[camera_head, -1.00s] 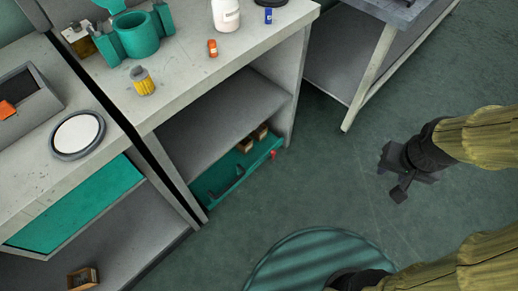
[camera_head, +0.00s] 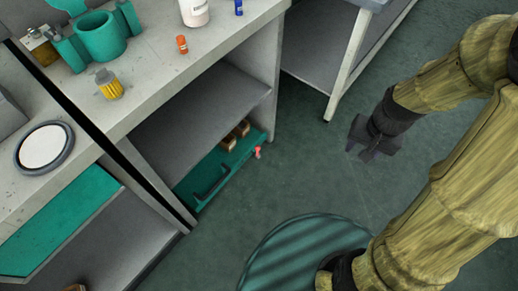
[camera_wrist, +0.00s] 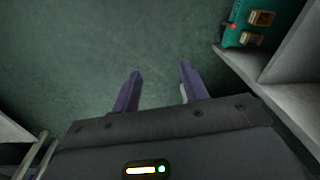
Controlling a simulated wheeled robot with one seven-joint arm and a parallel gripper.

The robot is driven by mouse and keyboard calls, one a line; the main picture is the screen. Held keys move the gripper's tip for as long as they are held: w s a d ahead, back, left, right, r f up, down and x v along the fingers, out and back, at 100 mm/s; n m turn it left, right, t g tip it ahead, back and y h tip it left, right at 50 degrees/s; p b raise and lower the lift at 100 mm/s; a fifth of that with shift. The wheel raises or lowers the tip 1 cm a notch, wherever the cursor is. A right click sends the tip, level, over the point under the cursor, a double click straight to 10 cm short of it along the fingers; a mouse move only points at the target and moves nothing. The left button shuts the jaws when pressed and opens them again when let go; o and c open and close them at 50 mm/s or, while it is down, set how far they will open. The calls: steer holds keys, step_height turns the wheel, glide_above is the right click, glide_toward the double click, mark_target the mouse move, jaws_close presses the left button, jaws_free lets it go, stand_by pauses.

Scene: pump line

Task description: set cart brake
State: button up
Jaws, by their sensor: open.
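A low teal cart or tray (camera_head: 228,163) sits at floor level under the grey bench, with a dark handle (camera_head: 210,182) along its front. A small red knob or lever (camera_head: 257,152) sticks out at its right end; this may be the brake. In the wrist view the cart's teal end (camera_wrist: 229,41) and the red part (camera_wrist: 233,26) show at the top right. My gripper (camera_head: 361,152) is out over the floor, to the right of the red part and apart from it. In the wrist view its two fingers (camera_wrist: 157,82) stand apart with nothing between them.
Small brown boxes (camera_head: 235,135) sit in the cart. The bench (camera_head: 145,95) carries a teal holder (camera_head: 98,38), a yellow-capped part (camera_head: 109,85) and bottles. A second table's leg (camera_head: 343,70) stands behind my gripper. The floor (camera_head: 305,170) between gripper and cart is clear.

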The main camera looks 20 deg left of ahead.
mark_target(258, 148)
steer(key=w+a+f+m+y+b, duration=0.4)
steer(key=f+m, duration=0.3)
steer(key=f, duration=0.7)
steer(key=w+a+f+m+t+y+b, duration=0.1)
steer(key=w+a+f+m+y+b, duration=0.3)
steer(key=f, duration=1)
steer(key=w+a+f+m+t+y+b, duration=0.1)
steer(key=w+a+f+m+y+b, duration=0.4)
steer(key=f, duration=1)
steer(key=shift+w+a+m+y, duration=0.2)
steer(key=shift+a+m+y, duration=0.85)
steer(key=shift+m+y, duration=1.1)
steer(key=shift+m+h, duration=0.25)
steer(key=w+a+b, duration=0.1)
steer(key=a+b, duration=0.1)
steer(key=a, duration=0.3)
steer(key=w+a+b, duration=0.1)
steer(key=a+b, duration=0.2)
steer(key=a, duration=0.2)
steer(key=w+a+b, duration=0.1)
steer(key=a+b, duration=0.1)
steer(key=a, duration=0.4)
steer(key=shift+a+f, duration=0.1)
steer(key=shift+f, duration=0.05)
steer(key=shift+w+a+b, duration=0.2)
steer(key=shift+a+b, duration=0.15)
steer(key=shift+a, duration=0.15)
